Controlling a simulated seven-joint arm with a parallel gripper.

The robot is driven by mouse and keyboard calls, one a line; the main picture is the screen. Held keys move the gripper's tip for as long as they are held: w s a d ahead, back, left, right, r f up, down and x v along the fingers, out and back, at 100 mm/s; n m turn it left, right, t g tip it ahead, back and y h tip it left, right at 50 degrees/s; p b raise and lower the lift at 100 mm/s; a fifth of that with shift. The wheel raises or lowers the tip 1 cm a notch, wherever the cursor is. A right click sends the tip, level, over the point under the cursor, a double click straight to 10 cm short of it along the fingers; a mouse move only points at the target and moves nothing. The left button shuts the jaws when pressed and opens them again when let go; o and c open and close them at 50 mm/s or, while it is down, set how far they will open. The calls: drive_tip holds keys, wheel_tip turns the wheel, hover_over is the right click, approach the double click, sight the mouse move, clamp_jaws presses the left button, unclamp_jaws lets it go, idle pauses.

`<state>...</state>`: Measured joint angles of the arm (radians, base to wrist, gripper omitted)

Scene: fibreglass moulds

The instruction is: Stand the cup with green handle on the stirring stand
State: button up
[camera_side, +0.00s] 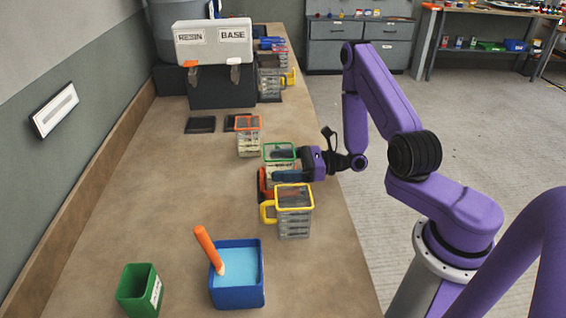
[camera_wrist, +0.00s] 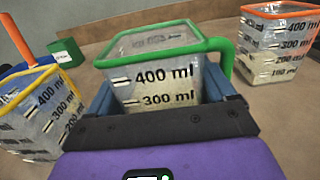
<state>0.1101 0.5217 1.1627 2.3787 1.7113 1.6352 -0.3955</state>
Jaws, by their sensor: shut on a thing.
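The cup with green handle (camera_side: 280,165) is clear, with a green rim and dark ml markings. My gripper (camera_side: 290,177) is shut on it; in the wrist view the cup (camera_wrist: 160,85) stands between the two blue fingers of my gripper (camera_wrist: 165,100), with its green handle to the right. In the side view my gripper hides part of its lower body, and I cannot tell if its base touches the bench. A red-orange and black object (camera_side: 264,184) sits just left of my fingers, partly hidden. Two flat black plates, the left one (camera_side: 200,125) clear, lie farther back. I cannot tell which is the stirring stand.
A yellow-handled cup (camera_side: 295,218) stands close in front of my gripper. An orange-rimmed cup (camera_side: 249,141) stands behind it. A blue tub (camera_side: 237,292) with an orange-handled tool (camera_side: 207,247) and a green box (camera_side: 138,290) are at the front. The bench's left middle is clear.

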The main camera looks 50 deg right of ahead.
drive_tip(key=shift+f, duration=0.25)
idle(0.6)
drive_tip(key=o, duration=1.2)
drive_tip(key=shift+o, duration=0.2)
drive_tip(key=v, duration=1.7)
drive_tip(key=s+a+r+n+g+y, duration=0.1)
drive_tip(key=a+n+g, duration=0.1)
drive_tip(key=n+g, duration=0.1)
drive_tip(key=s+a+r+n+g+y, duration=0.1)
drive_tip(key=a+n+g, duration=0.1)
drive_tip(key=n+g, duration=0.2)
drive_tip(key=s+a+r+n+g+y, duration=0.1)
drive_tip(key=a+n+g, duration=0.1)
drive_tip(key=g, duration=0.3)
drive_tip(key=shift+a+n, duration=0.3)
drive_tip(key=shift+n, duration=0.5)
drive_tip(key=s+a+r+n+h, duration=0.4)
drive_tip(key=s+a+n+h, duration=0.1)
drive_tip(key=n, duration=0.9)
drive_tip(key=s+a+r+n+h, duration=0.4)
drive_tip(key=s+n+h, duration=0.3)
drive_tip(key=n, duration=0.8)
drive_tip(key=r+h, duration=0.1)
drive_tip(key=h, duration=0.2)
drive_tip(key=shift+a+r+g, duration=0.25)
drive_tip(key=shift+a+g, duration=0.05)
drive_tip(key=shift+a, duration=0.1)
